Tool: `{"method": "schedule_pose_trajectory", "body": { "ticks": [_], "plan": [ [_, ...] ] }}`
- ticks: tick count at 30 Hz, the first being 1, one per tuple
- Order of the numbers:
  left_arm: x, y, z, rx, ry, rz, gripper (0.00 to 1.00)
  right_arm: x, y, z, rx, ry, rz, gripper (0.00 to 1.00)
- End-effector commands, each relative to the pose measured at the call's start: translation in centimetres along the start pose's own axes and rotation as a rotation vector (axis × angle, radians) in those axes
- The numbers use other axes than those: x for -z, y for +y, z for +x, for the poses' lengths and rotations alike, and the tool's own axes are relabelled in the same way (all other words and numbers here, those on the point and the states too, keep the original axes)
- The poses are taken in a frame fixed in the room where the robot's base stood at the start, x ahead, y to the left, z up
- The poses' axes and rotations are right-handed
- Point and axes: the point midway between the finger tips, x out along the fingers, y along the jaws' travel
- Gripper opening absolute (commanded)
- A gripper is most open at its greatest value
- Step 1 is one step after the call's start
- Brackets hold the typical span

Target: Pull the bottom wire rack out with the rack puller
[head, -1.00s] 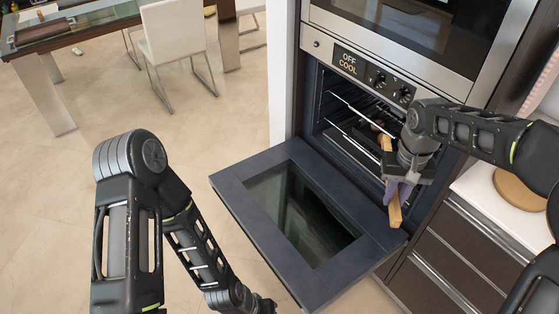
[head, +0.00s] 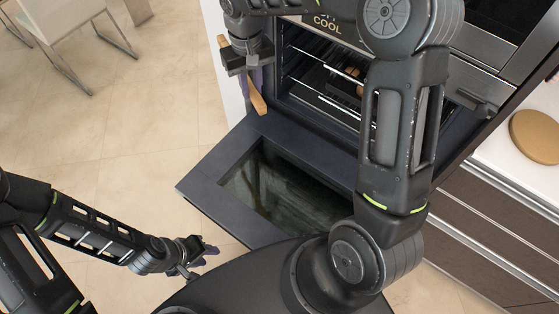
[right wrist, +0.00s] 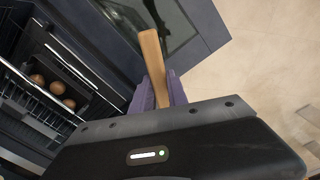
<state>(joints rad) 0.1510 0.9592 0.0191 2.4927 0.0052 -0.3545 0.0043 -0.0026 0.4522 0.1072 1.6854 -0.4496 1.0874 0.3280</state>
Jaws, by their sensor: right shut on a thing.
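My right gripper (head: 255,82) is shut on the wooden rack puller (head: 257,100) and holds it left of the oven opening, above the left end of the open door. The right wrist view shows the pale puller (right wrist: 154,65) between the purple fingers, pointing over the door. The bottom wire rack (head: 318,95) is inside the oven, its bright front edge showing, partly hidden by my right arm. The puller is apart from it. My left gripper (head: 203,252) is low at the left, empty, its finger gap unclear.
The oven door (head: 215,181) hangs open below the cavity. Brown round items (right wrist: 56,87) sit in the oven. A white counter with a round wooden board (head: 537,136) stands at right. A chair (head: 62,25) is at upper left. Floor left of the door is free.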

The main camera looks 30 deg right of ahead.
Motion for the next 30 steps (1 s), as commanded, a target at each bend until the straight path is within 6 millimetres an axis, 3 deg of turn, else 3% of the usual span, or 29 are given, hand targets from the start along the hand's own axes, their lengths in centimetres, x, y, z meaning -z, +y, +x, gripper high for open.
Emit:
{"method": "schedule_pose_trajectory", "body": {
  "ticks": [5,8,14,20,24,30],
  "plan": [
    [0.0,0.0,0.0,0.0,-0.001,0.0,0.36,0.0,0.0,0.0,0.0,0.001,0.0,0.0],
    [0.0,-0.1,0.1,0.0,-0.001,0.0,0.42,0.0,0.0,0.1,0.0,0.001,0.003,0.0],
    [0.1,-0.9,2.6,-0.001,0.001,0.001,0.42,-1.4,0.6,2.5,0.0,0.001,0.097,0.0],
    [0.2,-3.0,8.1,-0.003,0.005,0.004,0.42,-5.3,1.9,8.2,0.002,0.003,0.364,0.0],
    [0.4,-4.7,12.6,-0.005,0.008,0.006,0.42,-9.0,2.8,13.2,0.002,0.003,0.614,0.0],
    [0.6,-6.4,17.4,-0.008,0.012,0.01,0.42,-13.9,3.6,18.8,0.001,0.003,0.929,0.0]
  ]
}}
